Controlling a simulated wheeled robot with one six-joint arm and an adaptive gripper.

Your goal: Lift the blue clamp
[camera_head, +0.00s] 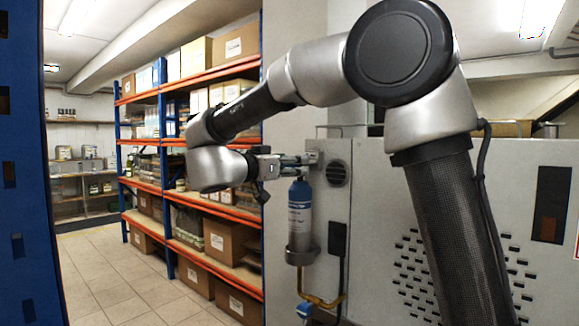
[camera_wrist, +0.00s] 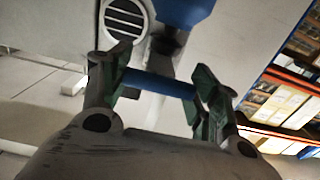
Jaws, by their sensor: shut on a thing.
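My gripper (camera_head: 300,161) reaches to the right against the grey cabinet, just above a blue and white cylinder. In the wrist view its two fingers (camera_wrist: 159,88) are closed on a blue bar, which I take to be the blue clamp (camera_wrist: 158,83); it spans the space between the fingertips. In the head view the clamp is mostly hidden by the fingers, and I cannot tell whether it is apart from the cabinet fitting behind it.
A yellow pipe (camera_head: 322,301) runs below. Shelving (camera_head: 190,195) with cartons stands left. The tiled floor (camera_head: 112,285) before it is clear.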

